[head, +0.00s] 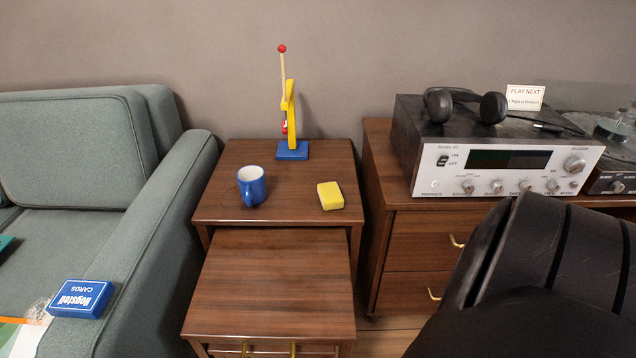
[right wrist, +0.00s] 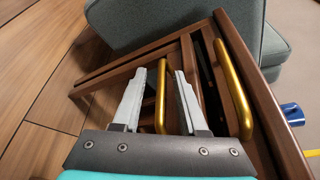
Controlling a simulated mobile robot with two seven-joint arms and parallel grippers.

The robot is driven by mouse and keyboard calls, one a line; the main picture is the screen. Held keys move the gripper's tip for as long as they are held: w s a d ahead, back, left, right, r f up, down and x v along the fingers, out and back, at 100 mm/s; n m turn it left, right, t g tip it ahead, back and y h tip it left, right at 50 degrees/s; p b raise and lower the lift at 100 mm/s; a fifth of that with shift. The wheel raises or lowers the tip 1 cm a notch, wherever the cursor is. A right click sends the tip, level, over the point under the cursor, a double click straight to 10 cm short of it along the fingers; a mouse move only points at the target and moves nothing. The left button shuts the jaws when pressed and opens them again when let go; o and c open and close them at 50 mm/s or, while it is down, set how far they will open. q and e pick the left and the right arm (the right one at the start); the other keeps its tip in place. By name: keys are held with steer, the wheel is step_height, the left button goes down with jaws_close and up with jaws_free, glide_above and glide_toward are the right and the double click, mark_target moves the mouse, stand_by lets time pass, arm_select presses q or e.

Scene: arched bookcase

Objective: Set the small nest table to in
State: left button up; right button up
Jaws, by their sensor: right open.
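The small nest table (head: 270,285) has a brown wood top and sits in the lower middle of the head view. Its top stands out in front of the larger table (head: 225,175), lower than that table's top. Brass handle parts (head: 293,349) show at its front edge. In the right wrist view, my right gripper (right wrist: 160,85) is open, with a brass bar handle (right wrist: 161,97) showing between its fingers. I cannot tell whether the fingers touch it. A second brass handle (right wrist: 233,88) is to the right. My left gripper is in neither view.
A blue mug (head: 252,187), yellow block (head: 330,196) and blue-based toy (head: 291,150) stand on the larger table. A grey-green sofa (head: 165,215) is close on the left. A drawer cabinet (head: 415,235) with a silver receiver (head: 500,172) is on the right.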

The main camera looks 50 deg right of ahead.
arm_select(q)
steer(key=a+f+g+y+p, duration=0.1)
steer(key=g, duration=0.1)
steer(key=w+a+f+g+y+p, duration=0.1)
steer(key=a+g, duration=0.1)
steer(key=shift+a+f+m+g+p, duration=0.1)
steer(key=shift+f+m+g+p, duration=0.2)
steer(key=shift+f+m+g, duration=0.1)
arm_select(e)
steer(key=v, duration=1.5)
